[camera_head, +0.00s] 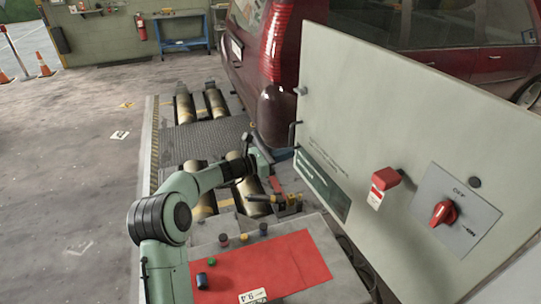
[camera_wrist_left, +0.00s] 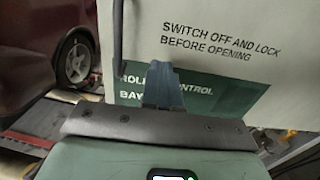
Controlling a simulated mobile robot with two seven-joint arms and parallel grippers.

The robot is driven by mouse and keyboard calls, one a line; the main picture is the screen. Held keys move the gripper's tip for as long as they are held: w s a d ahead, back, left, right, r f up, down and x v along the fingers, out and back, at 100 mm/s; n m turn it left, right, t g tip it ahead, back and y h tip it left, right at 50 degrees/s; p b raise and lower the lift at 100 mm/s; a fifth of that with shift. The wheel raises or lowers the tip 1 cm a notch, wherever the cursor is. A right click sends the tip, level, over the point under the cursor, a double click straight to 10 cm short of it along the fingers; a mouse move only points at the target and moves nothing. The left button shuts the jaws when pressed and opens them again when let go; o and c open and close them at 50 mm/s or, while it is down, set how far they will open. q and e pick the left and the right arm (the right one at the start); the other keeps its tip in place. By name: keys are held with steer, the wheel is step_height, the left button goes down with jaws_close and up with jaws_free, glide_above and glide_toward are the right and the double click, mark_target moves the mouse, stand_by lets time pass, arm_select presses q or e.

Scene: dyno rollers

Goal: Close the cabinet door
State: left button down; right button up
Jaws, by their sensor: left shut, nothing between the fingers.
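The cabinet door (camera_head: 350,120) is a large pale panel, standing out at an angle on the right of the head view. It carries a red rotary switch (camera_head: 444,213), a red lock piece (camera_head: 384,180) and a dark handle (camera_head: 292,135) near its left edge. The cabinet's inside is hidden. My left gripper (camera_head: 262,153) is near that left edge, shut and empty. In the left wrist view its closed fingers (camera_wrist_left: 162,82) overlap the door's printed face (camera_wrist_left: 220,75), with the handle (camera_wrist_left: 117,35) left of them. I cannot tell whether they touch the door. My right gripper is not in view.
A grey console with a red panel (camera_head: 275,265) and several buttons stands in front, below the door. Floor rollers (camera_head: 184,107) and a dark red car (camera_head: 425,35) lie beyond. Open concrete floor (camera_head: 70,150) is at the left.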

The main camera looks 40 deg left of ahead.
mark_target(309, 147)
arm_select(q)
steer(key=p+x, duration=0.1)
steer(key=x, duration=0.3)
steer(key=shift+w+d+r, duration=0.1)
steer(key=shift+w+d, duration=0.05)
steer(key=shift+w, duration=0.1)
steer(key=shift+w+d, duration=0.15)
steer(key=shift+w, duration=0.35)
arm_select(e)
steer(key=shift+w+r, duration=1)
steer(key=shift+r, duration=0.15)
